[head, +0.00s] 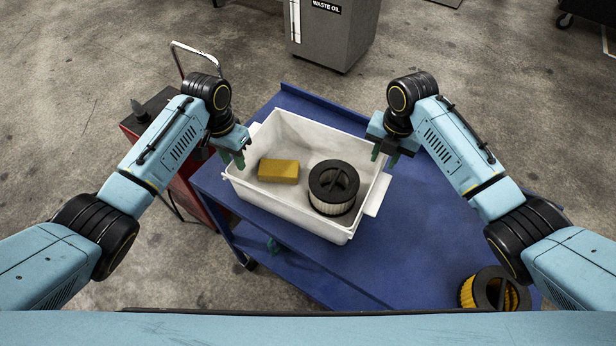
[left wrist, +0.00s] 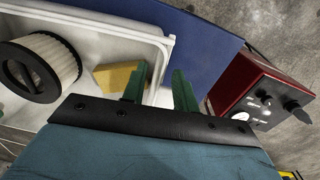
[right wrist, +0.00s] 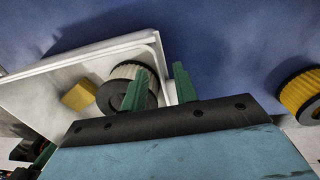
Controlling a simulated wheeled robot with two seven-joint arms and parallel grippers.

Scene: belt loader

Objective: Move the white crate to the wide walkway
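The white crate (head: 292,223) stands on a blue cart top and holds a yellow block (head: 278,170) and a black-capped filter (head: 334,187). My left gripper (head: 233,158) is at the crate's left side. In the left wrist view its green fingers (left wrist: 158,92) are apart, one on each side of the crate wall. My right gripper (head: 384,155) is at the crate's right side. In the right wrist view its fingers (right wrist: 160,90) are also apart, on either side of the wall. Neither looks closed on the wall. The wide walkway cannot be told apart from the floor here.
The blue cart top (head: 430,235) is bare right of the crate. A yellow filter (head: 493,290) sits at its near right. A red machine (head: 182,170) with a metal handle stands left of the cart. A grey waste oil bin (head: 333,40) stands behind. Concrete floor (head: 80,100) lies open around.

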